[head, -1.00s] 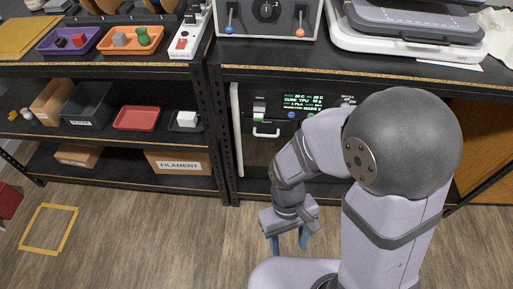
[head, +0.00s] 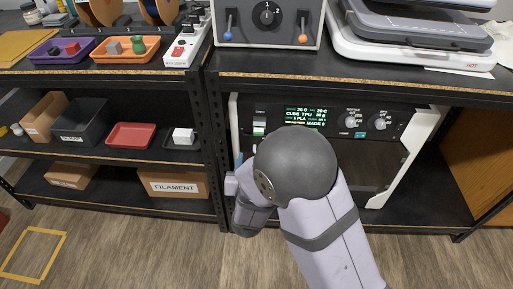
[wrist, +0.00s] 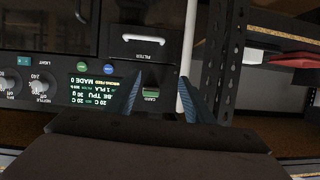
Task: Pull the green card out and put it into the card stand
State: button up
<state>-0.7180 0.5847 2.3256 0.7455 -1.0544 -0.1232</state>
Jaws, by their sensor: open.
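The green card (wrist: 151,93) shows as a small green edge in the slot marked CARD on the dark machine's front panel, in the wrist view. In the head view the card (head: 259,128) is a small pale green spot at the panel's upper left. My gripper (wrist: 161,78) is open and empty, its two blue fingers on either side of the card in the picture and apart from it. In the head view my gripper (head: 239,160) is mostly hidden by my arm. I cannot pick out the card stand in either view.
The machine (head: 395,165) has a lit screen (head: 305,117) and knobs beside the slot. A white handle (wrist: 141,39) marked FILTER is near. A black shelf post (head: 214,130) stands close to my gripper. Left shelves hold a red tray (head: 131,135) and a white block (head: 183,135).

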aim_at(258, 134)
jog(key=shift+w+d+r+t, duration=0.15)
jog(key=shift+w+r+t, duration=0.35)
jog(key=shift+w, duration=0.9)
jog(key=shift+w+d+r+t, duration=0.25)
jog(key=shift+w+r, duration=0.4)
jog(key=shift+w, duration=0.75)
jog(key=shift+w+d+r+t, duration=0.1)
jog(key=shift+w+r+t, duration=0.4)
jog(key=shift+w, duration=0.9)
jog(key=shift+r, duration=0.1)
jog(key=c, duration=1.1)
jog(key=shift+s, duration=0.3)
jog(key=shift+s, duration=0.3)
jog(key=shift+s, duration=0.7)
jog(key=shift+s, duration=0.35)
